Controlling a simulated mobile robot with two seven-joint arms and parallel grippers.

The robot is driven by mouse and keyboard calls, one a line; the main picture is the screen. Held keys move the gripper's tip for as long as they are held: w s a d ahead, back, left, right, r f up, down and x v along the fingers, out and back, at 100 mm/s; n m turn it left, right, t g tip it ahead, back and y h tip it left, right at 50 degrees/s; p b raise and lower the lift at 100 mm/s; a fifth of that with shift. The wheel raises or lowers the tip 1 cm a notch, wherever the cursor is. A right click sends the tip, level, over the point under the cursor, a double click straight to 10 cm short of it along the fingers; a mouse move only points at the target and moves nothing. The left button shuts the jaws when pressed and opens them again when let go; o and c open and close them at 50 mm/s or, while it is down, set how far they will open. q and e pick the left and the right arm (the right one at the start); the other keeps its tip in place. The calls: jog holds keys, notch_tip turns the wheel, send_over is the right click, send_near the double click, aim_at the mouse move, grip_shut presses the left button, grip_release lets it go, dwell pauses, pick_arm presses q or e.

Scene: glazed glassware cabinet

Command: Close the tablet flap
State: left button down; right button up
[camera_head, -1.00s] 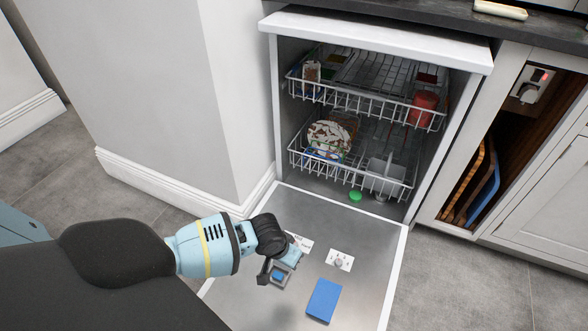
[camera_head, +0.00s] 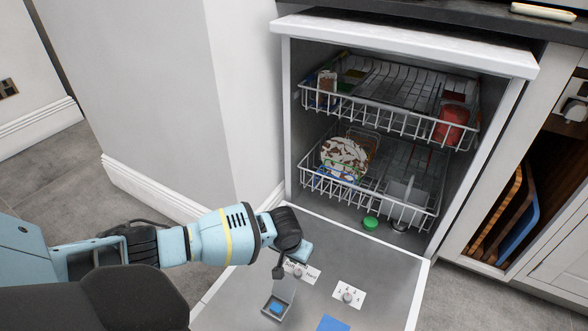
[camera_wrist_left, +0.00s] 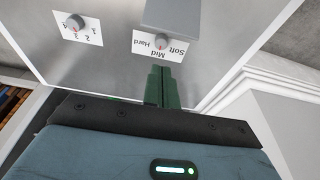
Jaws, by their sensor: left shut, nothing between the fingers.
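The tablet compartment (camera_head: 268,310) is set in the open dishwasher door at the lower middle of the head view. A blue tablet (camera_head: 276,308) shows inside it. Its grey flap (camera_head: 284,288) stands raised on the side toward the machine, so the compartment is open. My left gripper (camera_head: 279,272) is shut and empty, just beyond the raised flap and near the "Soft Mid Hard" dial. In the left wrist view its green fingers (camera_wrist_left: 161,86) are together, pointing toward that dial. A grey block, apparently the flap (camera_wrist_left: 172,16), shows at the top; contact cannot be told.
The dishwasher door (camera_head: 385,285) lies open. It carries a hardness dial (camera_head: 298,271), a numbered dial (camera_head: 347,297) and a flat blue piece (camera_head: 333,324). A green cap (camera_head: 370,223) sits at the tub's front. Loaded racks (camera_head: 385,122) are inside. A white wall (camera_head: 165,110) stands left.

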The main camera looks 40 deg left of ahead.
aim_at(284, 286)
pick_arm(q)
jog(key=b+x, duration=0.2)
jog(key=x, duration=0.3)
jog(key=shift+f+b, duration=0.2)
jog(key=shift+b, duration=0.1)
jog(key=s, duration=0.1)
jog(key=s+r, duration=0.1)
jog(key=s+d+r, duration=0.1)
jog(key=shift+s, duration=0.3)
jog(key=shift+p, duration=0.4)
